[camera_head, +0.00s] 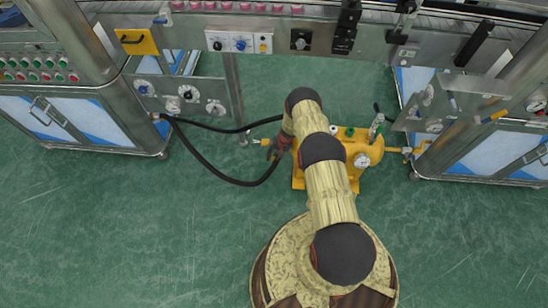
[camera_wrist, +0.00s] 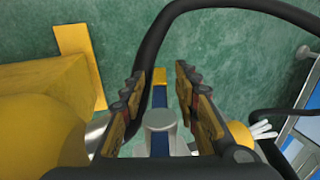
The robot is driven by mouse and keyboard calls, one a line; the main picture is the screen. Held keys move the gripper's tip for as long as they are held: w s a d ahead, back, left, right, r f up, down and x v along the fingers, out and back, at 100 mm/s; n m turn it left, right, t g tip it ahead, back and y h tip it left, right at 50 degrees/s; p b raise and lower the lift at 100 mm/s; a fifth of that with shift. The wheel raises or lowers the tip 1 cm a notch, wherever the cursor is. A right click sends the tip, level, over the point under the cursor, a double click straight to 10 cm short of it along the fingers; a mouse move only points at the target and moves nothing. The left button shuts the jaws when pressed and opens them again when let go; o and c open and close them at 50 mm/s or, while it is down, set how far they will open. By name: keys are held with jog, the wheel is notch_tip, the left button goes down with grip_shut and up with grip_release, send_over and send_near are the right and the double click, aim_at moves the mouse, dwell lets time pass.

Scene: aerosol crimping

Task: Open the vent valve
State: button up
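In the wrist view, a valve with a grey cap (camera_wrist: 160,121) and a narrow blue stem or lever (camera_wrist: 159,97) with a yellow tip stands between my fingers; I take it to be the vent valve. My gripper (camera_wrist: 160,93) is open, one finger on each side, with a gap visible to both. In the head view my gripper (camera_head: 276,149) is at the left side of the yellow tank (camera_head: 348,146). My arm hides part of the tank, and the valve is too small to make out there. The tank's yellow body also fills the left of the wrist view (camera_wrist: 45,95).
A black hose (camera_head: 215,173) loops across the floor from the left cabinet (camera_head: 75,118) towards the tank; it passes just beyond my fingers in the wrist view (camera_wrist: 150,55). A pressure gauge (camera_head: 362,160) is on the tank. The conveyor line runs behind. Green floor is clear in front.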

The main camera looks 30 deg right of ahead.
jog(key=v, duration=1.1)
jog(key=shift+r, duration=0.2)
jog(key=shift+s+d, duration=0.1)
jog(key=shift+s, duration=0.05)
